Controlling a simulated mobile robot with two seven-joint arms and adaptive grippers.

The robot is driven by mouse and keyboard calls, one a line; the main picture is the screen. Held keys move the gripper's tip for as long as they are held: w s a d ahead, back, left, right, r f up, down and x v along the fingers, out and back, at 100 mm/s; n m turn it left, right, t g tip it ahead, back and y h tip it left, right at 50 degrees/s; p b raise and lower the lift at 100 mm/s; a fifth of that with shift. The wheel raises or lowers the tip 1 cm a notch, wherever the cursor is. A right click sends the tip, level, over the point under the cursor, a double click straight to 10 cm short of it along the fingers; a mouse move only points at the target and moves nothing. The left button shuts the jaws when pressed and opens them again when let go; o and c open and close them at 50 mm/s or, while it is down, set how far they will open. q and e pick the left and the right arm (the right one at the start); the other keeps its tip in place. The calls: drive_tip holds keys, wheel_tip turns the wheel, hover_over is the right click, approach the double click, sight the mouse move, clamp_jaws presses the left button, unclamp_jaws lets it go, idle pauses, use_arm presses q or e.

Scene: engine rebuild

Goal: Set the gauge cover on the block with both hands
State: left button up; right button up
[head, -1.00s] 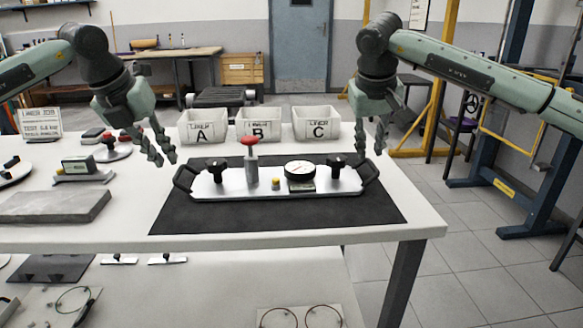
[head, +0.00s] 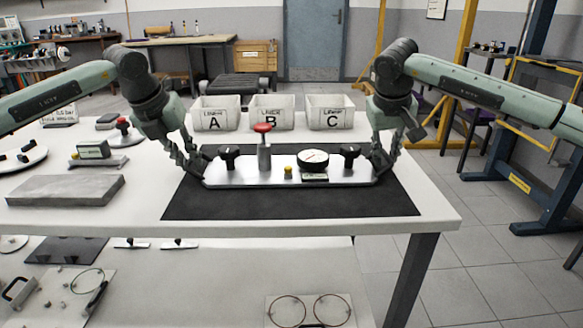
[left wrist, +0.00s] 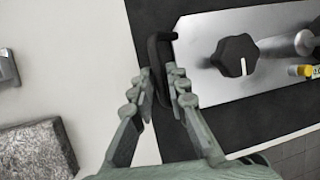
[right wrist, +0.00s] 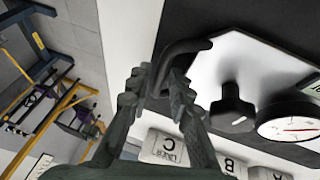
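The gauge cover (head: 240,178) is a long silver plate lying flat on a black mat (head: 300,207). It carries two black knobs, a red-topped post (head: 263,150), a small yellow cap and a round white dial (head: 313,158). A black handle stands at each end. My left gripper (left wrist: 159,72) has its fingers on either side of the left handle (left wrist: 156,50), with a gap showing. My right gripper (right wrist: 157,80) straddles the other handle (right wrist: 180,52) in the same way, also with a gap. I cannot clearly make out the block.
White bins marked A (head: 216,113), B (head: 271,112) and C (head: 329,112) stand behind the cover. A lower shelf holds two rings (head: 310,310). Open floor lies to the right.

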use_arm(q)
drive_tip(key=shift+w+d+f, duration=0.1)
drive_tip(key=shift+w+f, duration=0.1)
drive_tip(key=shift+f, duration=0.35)
use_arm(e)
drive_tip(key=shift+w+d+f, duration=0.1)
drive_tip(key=shift+w+f, duration=0.15)
drive_tip(key=shift+f, duration=0.25)
use_arm(q)
clamp_jaws()
use_arm(e)
clamp_jaws()
